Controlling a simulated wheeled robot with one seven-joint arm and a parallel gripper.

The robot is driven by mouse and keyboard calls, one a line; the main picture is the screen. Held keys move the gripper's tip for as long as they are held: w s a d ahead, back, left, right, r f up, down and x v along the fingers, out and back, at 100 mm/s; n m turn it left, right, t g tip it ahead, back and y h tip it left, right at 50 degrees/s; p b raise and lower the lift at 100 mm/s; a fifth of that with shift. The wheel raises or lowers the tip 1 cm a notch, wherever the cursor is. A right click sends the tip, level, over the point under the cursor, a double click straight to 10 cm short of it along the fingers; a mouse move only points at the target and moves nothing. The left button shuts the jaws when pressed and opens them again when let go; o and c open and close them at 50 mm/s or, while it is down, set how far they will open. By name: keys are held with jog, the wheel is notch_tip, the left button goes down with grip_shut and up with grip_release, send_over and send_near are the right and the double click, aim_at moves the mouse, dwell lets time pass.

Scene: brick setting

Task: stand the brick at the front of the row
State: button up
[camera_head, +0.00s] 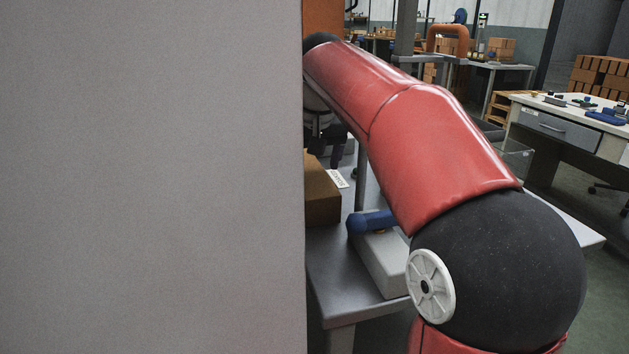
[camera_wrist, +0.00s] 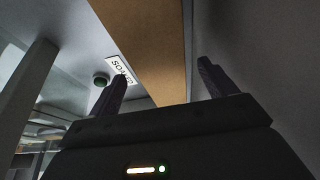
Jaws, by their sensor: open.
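I cannot pick out a brick or a row for sure. My gripper (camera_wrist: 162,84) is open in the wrist view, its two dark fingers apart. A long brown block-like thing (camera_wrist: 150,42) runs behind the gap between the fingers; I cannot tell whether it is a brick or a box, or whether the fingers touch it. In the head view, the dark gripper (camera_head: 325,148) shows partly past the edge of a grey panel, above a brown box (camera_head: 322,195) on a grey table (camera_head: 345,265).
The large grey panel (camera_head: 150,180) hides the left half of the head view. A white label (camera_head: 337,178) and a blue cylinder-ended thing (camera_head: 370,221) are near the box. A workbench (camera_head: 575,125) stands right.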

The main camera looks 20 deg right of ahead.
aim_at(307, 168)
jog(key=x, duration=0.4)
jog(key=shift+w+f, duration=0.3)
jog(key=shift+w, duration=0.05)
jog(key=c, duration=1.6)
jog(key=shift+c, duration=0.2)
jog(key=shift+r, duration=0.1)
notch_tip(307, 168, up, 18)
jog(key=p, duration=0.1)
jog(key=shift+p, duration=0.3)
